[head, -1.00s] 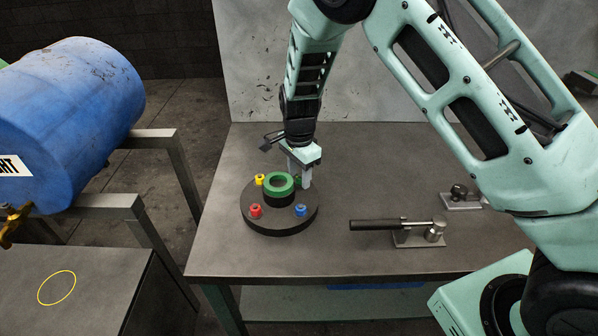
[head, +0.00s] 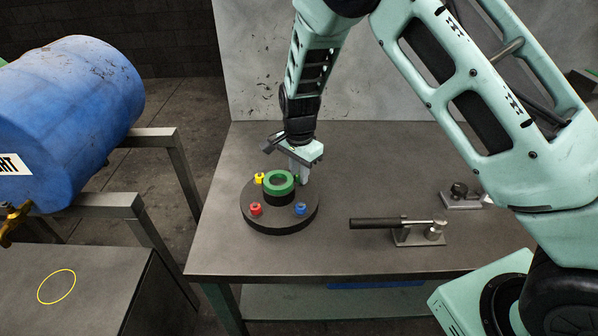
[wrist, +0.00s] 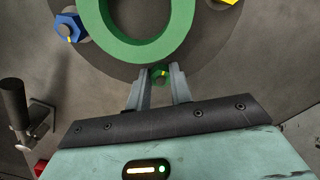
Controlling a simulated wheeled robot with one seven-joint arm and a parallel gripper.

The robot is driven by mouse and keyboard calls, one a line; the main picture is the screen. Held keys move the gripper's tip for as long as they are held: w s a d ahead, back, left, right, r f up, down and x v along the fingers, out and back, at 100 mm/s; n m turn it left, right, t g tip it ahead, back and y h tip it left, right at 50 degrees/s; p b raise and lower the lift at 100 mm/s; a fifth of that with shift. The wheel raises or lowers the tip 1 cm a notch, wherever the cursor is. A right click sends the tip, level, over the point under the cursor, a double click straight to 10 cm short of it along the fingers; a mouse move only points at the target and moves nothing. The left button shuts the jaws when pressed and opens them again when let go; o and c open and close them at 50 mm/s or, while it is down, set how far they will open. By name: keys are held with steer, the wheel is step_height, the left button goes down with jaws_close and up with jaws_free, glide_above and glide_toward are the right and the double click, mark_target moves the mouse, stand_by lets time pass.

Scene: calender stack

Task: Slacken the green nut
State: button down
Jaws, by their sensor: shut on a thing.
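The green nut (wrist: 160,73) sits on the dark round flange (wrist: 92,62), beside the green ring (wrist: 143,36). A small yellow mark shows on the nut. My gripper (wrist: 159,75) has its two fingers closed on either side of the nut. In the head view, my gripper (head: 300,178) reaches down to the far right side of the flange (head: 280,227). There the nut is mostly hidden by the fingers and the green ring (head: 279,191).
The flange also bears a yellow nut (head: 259,178), a red nut (head: 255,209) and a blue nut (head: 301,209). A black-handled lever (head: 376,223) lies to the right on the table (head: 310,262). A blue drum (head: 75,110) rests on a frame at left.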

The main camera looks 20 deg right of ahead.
steer(key=n, duration=0.5)
steer(key=shift+d+b, duration=0.1)
steer(key=shift+b, duration=0.25)
steer(key=n, duration=0.5)
steer(key=shift+s, duration=0.1)
steer(key=n, duration=0.4)
steer(key=shift+d+n+b, duration=0.15)
steer(key=shift+n+b, duration=0.15)
steer(key=shift+b, duration=0.05)
steer(key=n, duration=0.4)
steer(key=n+p, duration=0.1)
steer(key=n, duration=0.4)
steer(key=shift+d, duration=0.15)
steer(key=n+p, duration=0.1)
steer(key=n, duration=0.3)
steer(key=shift+r+n, duration=0.1)
steer(key=shift+n, duration=0.2)
steer(key=n+p, duration=0.1)
steer(key=n, duration=0.3)
steer(key=shift+w+p, duration=0.2)
steer(key=shift+p, duration=0.15)
steer(key=shift+w+n+p, duration=0.1)
steer(key=shift+n+p, duration=0.65)
steer(key=shift+n, duration=1.65)
